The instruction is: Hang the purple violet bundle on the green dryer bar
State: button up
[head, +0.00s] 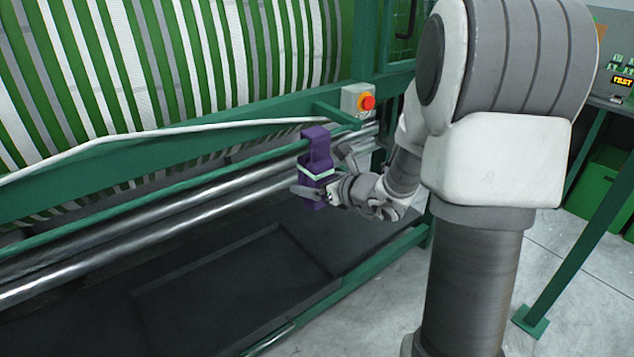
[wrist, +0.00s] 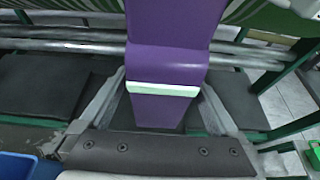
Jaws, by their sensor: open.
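The purple violet bundle (head: 319,158) hangs upright with its top loop over the green dryer bar (head: 200,182), near the bar's right end. A pale green band wraps its middle. My gripper (head: 322,178) is open, with one finger on each side of the bundle's lower part. In the wrist view the bundle (wrist: 170,55) fills the centre, its band level with the fingers. My gripper (wrist: 163,80) shows gaps between its fingers and the bundle's lower end. The bar behind the bundle's top is hidden in the wrist view.
Shiny metal rollers (head: 130,232) run below the bar, above a dark tray (head: 230,275). A grey box with a red button (head: 367,102) sits just right of the bundle. Green-and-white striped webbing (head: 150,60) covers the large drum above. A green frame rail (head: 385,250) runs in front.

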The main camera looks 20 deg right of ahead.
jog(key=p+v, duration=0.3)
jog(key=v, duration=1.4)
jog(key=shift+s+p, duration=0.2)
jog(key=shift+p, duration=0.2)
jog(key=s+a+r+n+g+p, duration=0.1)
jog(key=a+r+n+g+p, duration=0.15)
jog(key=a+n, duration=0.4)
jog(key=s+a+r+n+g+y+p, duration=0.1)
jog(key=s+a+n+g+p, duration=0.1)
jog(key=a+n+g, duration=0.45)
jog(key=s+a+r+n+p, duration=0.15)
jog(key=a+n, duration=0.25)
jog(key=n, duration=0.5)
jog(key=s+d+r+n+t+h+p, duration=0.1)
jog(key=s+d+r+n+h+p, duration=0.3)
jog(key=s+r+n, duration=0.5)
notch_tip(320, 180, up, 3)
jog(key=shift+s+d+n+t+h+p, duration=0.25)
jog(key=shift+s+n+t+h+p, duration=0.15)
jog(key=shift+n+h+p, duration=0.25)
